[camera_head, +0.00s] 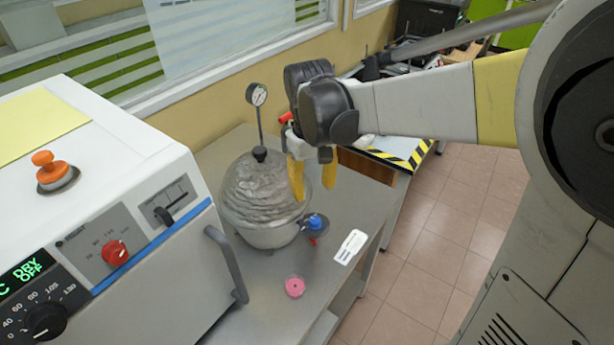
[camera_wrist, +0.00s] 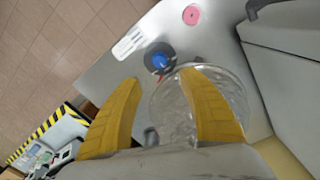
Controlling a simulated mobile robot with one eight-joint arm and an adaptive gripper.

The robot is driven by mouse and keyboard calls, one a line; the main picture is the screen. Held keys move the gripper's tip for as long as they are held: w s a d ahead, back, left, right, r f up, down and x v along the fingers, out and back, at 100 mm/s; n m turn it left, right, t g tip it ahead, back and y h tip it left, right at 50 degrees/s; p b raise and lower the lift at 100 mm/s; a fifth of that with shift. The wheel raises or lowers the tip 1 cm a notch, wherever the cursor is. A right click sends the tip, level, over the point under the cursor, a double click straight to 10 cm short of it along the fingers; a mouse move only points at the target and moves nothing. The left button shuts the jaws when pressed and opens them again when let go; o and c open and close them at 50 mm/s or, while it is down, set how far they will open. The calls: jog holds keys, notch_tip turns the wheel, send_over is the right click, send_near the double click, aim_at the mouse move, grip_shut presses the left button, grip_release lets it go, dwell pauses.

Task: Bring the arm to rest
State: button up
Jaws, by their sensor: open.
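My gripper (camera_head: 313,190) has yellow fingers and is open and empty. It hangs over the right side of a domed vessel (camera_head: 262,190) with a black knob and a pressure gauge (camera_head: 257,95), above the grey table. In the wrist view the two fingers (camera_wrist: 158,88) are spread apart. I cannot tell whether a finger touches the vessel. My arm reaches in from the right in the head view.
A white oven-like machine (camera_head: 180,240) with a grey handle stands at the left. A pink disc (camera_head: 294,287) and a white labelled item (camera_head: 350,247) lie on the grey table (camera_head: 262,322). A bench with black-yellow edging (camera_head: 405,158) stands behind. Tiled floor (camera_head: 420,270) is open at right.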

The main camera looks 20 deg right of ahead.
dwell(0.3)
jog(key=s+m+t+b, duration=0.2)
jog(key=s+t, duration=0.4)
jog(key=s, duration=0.6)
jog(key=shift+s+d+r+t+y+b, duration=0.3)
jog(key=shift+s+d+t+b, duration=0.1)
jog(key=shift+b, duration=0.3)
